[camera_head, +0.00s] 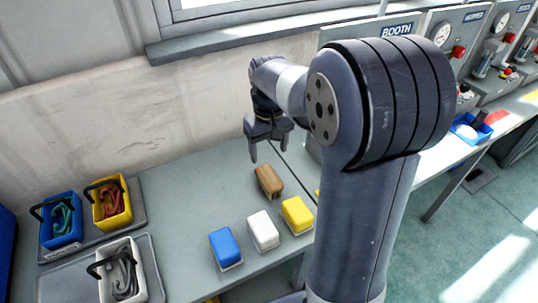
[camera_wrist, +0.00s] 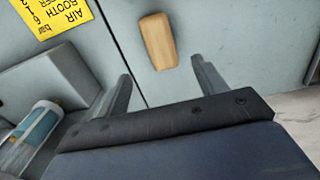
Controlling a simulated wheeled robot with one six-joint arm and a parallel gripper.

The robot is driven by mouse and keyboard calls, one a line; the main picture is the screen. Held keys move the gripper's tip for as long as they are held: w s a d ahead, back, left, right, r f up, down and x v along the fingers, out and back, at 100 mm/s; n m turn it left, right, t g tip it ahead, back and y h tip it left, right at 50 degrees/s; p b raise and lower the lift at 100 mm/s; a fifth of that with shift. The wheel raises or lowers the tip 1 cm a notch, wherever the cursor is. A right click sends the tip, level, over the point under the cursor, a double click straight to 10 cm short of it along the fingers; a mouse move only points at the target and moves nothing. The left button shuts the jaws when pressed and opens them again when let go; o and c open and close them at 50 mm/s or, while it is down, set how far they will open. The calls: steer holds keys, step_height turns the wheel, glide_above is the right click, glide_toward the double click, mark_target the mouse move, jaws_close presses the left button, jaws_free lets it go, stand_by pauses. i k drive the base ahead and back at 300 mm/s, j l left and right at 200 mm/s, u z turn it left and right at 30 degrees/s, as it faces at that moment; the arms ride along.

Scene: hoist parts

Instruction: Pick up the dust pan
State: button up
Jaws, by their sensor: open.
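My gripper (camera_head: 270,145) is open and empty above the bench, behind and slightly left of a brown block. In the wrist view its two fingers (camera_wrist: 161,75) are spread apart, with the brown block (camera_wrist: 158,41) beyond and between them, apart from both. A blue, shallow, pan-like item (camera_head: 466,131) with something white in it lies on the right-hand bench, far from my gripper. It may be the dust pan, but it is small and I cannot tell for sure. It does not show in the wrist view.
Blue (camera_head: 225,247), white (camera_head: 263,230) and yellow (camera_head: 297,214) blocks stand near the brown one. Blue (camera_head: 61,221), yellow (camera_head: 111,204) and white (camera_head: 122,271) bins with handles stand at left. Booth panels (camera_head: 452,45) line the right bench. A yellow sign (camera_wrist: 50,15) shows in the wrist view.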

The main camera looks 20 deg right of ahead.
mark_target(472, 129)
steer(key=z, duration=1.95)
